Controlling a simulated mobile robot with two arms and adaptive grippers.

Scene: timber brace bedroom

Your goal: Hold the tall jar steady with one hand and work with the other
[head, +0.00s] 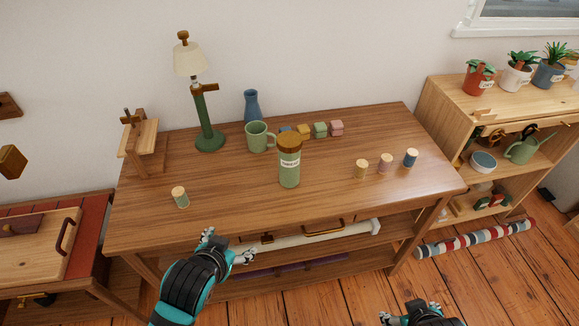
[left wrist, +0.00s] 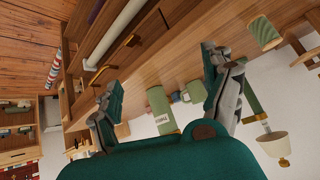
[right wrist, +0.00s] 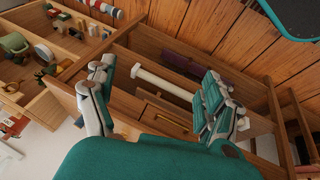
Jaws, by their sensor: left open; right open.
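The tall jar (head: 289,165) is green with a brown lid and a pale label. It stands upright on the middle of the wooden table (head: 235,195). In the left wrist view the jar (left wrist: 161,108) shows between the fingers, some way beyond them. My left gripper (head: 228,247) is open and empty in front of the table's front edge, left of the jar and apart from it. It also shows in the left wrist view (left wrist: 165,90). My right gripper (head: 410,312) is at the bottom edge of the head view; the right wrist view shows it (right wrist: 160,98) open and empty, facing the table's lower shelves.
A green lamp (head: 208,125), a green mug (head: 258,137), a blue vase (head: 252,106) and small blocks (head: 320,130) stand at the back. Small cylinders (head: 385,162) stand at the right, another (head: 180,197) at the front left. The table's front middle is clear.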

